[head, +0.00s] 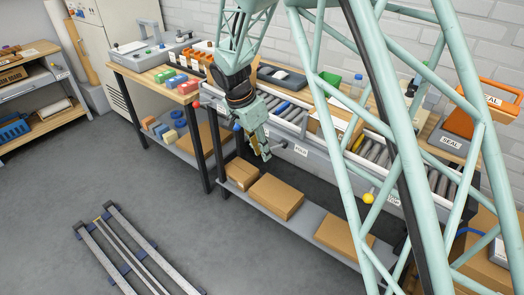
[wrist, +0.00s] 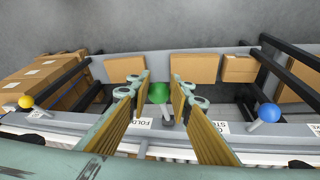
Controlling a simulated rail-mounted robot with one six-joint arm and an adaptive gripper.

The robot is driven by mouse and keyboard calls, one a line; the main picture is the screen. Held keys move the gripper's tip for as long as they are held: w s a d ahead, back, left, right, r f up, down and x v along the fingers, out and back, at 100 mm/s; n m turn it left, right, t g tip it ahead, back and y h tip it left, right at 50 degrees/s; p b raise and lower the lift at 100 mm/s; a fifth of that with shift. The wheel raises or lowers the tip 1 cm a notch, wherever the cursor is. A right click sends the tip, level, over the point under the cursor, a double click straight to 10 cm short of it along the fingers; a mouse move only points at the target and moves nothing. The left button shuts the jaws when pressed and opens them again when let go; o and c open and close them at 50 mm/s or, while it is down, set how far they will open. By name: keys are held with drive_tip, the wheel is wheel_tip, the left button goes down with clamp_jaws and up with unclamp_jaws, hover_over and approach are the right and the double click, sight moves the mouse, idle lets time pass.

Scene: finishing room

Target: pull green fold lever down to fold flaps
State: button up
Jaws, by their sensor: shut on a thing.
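The green fold lever shows in the wrist view as a round green knob (wrist: 158,92) on a short stem at the front of the machine, by a white fold label (wrist: 168,123). My gripper (wrist: 160,84) has one finger on each side of the knob and is shut on it. In the head view my gripper (head: 264,154) points down at the machine's front edge, left of the fold label (head: 301,149). There it hides the green knob. The flaps cannot be made out.
A blue knob (wrist: 268,112) is right of my gripper and a yellow knob (wrist: 26,102) is left in the wrist view. A red knob (head: 196,104) is at the head view's left. Cardboard boxes (head: 276,196) lie on the shelf (head: 308,226) below. Rails (head: 128,250) lie on the floor.

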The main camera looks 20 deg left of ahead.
drive_tip(key=o, duration=1.1)
drive_tip(key=shift+s+d+f, duration=0.15)
drive_tip(key=shift+s+f, duration=0.15)
drive_tip(key=shift+w+r, duration=0.1)
drive_tip(key=shift+r, duration=0.05)
drive_tip(key=shift+w, duration=0.1)
drive_tip(key=shift+r, duration=0.15)
drive_tip(key=shift+v, duration=5.85)
